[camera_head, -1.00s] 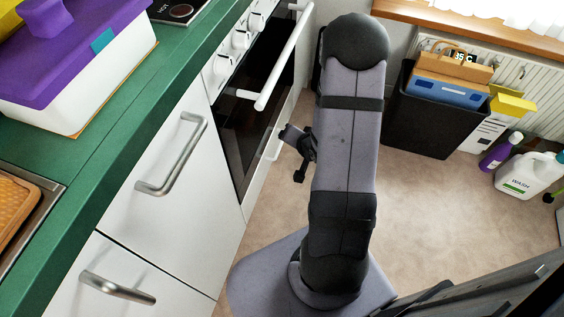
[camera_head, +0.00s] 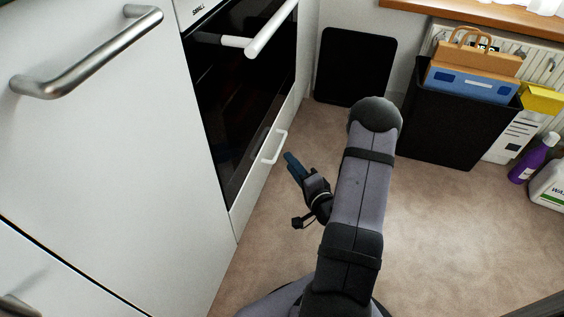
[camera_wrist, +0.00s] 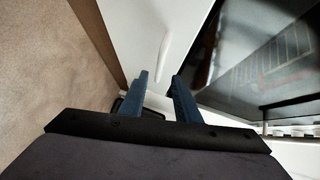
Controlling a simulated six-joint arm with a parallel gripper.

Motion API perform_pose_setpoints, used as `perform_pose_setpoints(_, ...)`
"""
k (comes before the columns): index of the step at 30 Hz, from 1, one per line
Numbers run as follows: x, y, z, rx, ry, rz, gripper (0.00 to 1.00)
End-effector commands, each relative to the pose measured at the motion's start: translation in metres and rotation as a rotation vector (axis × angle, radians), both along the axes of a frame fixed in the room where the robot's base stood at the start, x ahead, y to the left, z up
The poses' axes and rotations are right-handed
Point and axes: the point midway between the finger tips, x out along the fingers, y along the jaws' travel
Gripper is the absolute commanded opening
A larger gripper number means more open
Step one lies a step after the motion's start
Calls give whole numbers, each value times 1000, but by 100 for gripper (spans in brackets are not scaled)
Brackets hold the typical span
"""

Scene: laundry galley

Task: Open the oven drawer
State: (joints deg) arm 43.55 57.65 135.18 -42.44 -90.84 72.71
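The oven drawer (camera_head: 250,192) is the narrow white front below the dark oven door, and it looks shut. Its small white bar handle (camera_head: 275,147) shows in the head view, and the same handle (camera_wrist: 163,62) shows in the wrist view just beyond the fingertips. The handle lies roughly in line with that gap.
The oven door (camera_head: 245,85) with its large white handle (camera_head: 270,30) is above the drawer. White cabinets with a metal handle (camera_head: 90,60) stand at left. A black bin (camera_head: 445,125) and a black panel (camera_head: 355,68) stand behind.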

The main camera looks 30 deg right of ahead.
Motion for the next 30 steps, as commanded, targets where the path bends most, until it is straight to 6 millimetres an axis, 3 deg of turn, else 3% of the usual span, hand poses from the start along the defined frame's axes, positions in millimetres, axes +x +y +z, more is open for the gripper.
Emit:
perform_pose_setpoints(11,7,0,-4,9,-13,1,29)
perform_pose_setpoints(24,59,-1,-13,7,-14,0,29)
perform_pose_setpoints(30,71,-1,-13,9,-12,-2,29)
